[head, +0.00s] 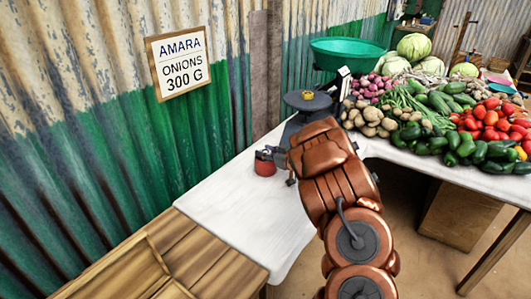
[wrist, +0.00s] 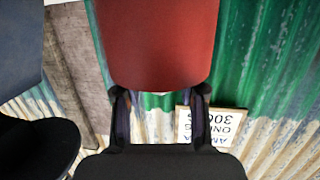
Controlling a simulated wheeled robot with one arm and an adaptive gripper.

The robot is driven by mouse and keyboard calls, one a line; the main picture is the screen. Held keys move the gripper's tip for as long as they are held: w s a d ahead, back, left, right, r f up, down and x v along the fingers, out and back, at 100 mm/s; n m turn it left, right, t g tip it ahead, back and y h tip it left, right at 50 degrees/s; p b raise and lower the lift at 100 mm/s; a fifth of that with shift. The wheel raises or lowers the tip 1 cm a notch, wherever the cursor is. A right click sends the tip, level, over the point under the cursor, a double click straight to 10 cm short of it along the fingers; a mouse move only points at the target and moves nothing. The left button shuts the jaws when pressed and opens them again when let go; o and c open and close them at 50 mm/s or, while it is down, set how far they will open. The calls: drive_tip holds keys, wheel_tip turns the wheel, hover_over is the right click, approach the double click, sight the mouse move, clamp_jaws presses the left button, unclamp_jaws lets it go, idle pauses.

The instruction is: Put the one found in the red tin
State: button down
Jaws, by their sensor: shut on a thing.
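A red tin (head: 265,168) is in my gripper (head: 268,154), over the white table near the scale. In the wrist view the red tin (wrist: 160,45) fills the top middle, between the two fingers of my gripper (wrist: 161,97). The fingers are shut on its sides. I cannot tell whether its base touches the table. The inside of the tin is hidden. A dark scale (head: 303,103) stands behind, with a small yellow, brass-like piece (head: 308,95) on its round pan. My arm hides part of the scale.
The white tabletop (head: 245,205) is clear in front of the tin. A wooden slatted surface (head: 150,255) adjoins it at front left. A green basin (head: 345,55) and heaped vegetables (head: 450,115) stand right. A sign (head: 180,63) reading "AMARA ONIONS 300 G" hangs on the corrugated wall.

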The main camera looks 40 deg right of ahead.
drive_tip(key=shift+f, duration=0.3)
